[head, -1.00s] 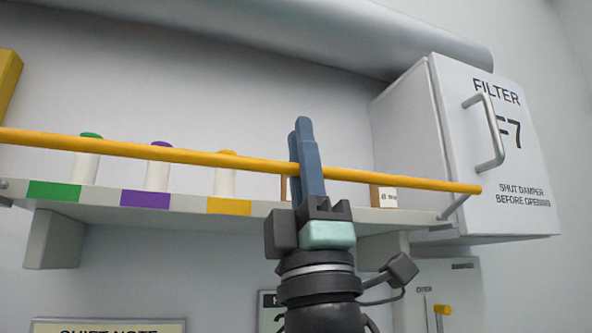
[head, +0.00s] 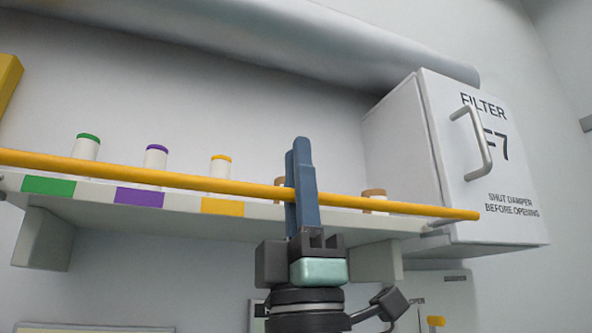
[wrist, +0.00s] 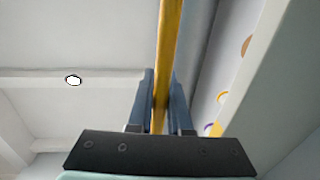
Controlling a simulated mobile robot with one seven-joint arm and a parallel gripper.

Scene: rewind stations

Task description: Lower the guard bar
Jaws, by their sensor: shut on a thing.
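The guard bar (head: 390,206) is a long yellow rod along the front of the shelf, carried by a short grey arm at its right end. In the head view it crosses just above the shelf's front edge, in front of the bottles. My gripper (head: 301,188) is shut on the bar right of its middle, with its blue fingers pointing up. In the wrist view the bar (wrist: 169,55) runs between the two fingers (wrist: 161,100). The fingers hide a short piece of the bar and part of a bottle behind it.
The shelf (head: 335,226) has green, purple and yellow front labels. Bottles with green (head: 86,147), purple (head: 155,158), yellow (head: 220,166) and brown (head: 374,199) caps stand on it. A white filter box (head: 400,130) with a handle (head: 472,145) is at the right. A large pipe (head: 330,40) runs above.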

